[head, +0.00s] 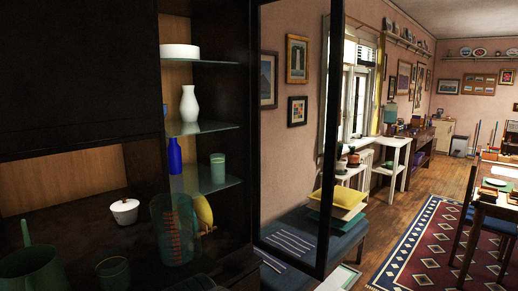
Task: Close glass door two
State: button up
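A dark-framed glass door (333,130) stands open at the right side of the dark cabinet (70,80). Its clear pane shows the wall pictures and bench behind it. Its tall outer stile is nearer to me than the cabinet side, and its bottom rail slopes down toward me. The open bay beside it has glass shelves (215,127). No label shows which door is number two. My gripper is not in the head view, so its distance from the door cannot be told.
The shelves hold a white bowl (179,51), a white vase (189,104), a blue bottle (174,156) and a teal cup (217,168). A cushioned bench (350,237) is behind the door. Floor shows at right.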

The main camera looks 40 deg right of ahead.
aim_at(338, 8)
jog(key=z, duration=2.5)
jog(key=i, duration=3)
jog(key=u, duration=3.7)
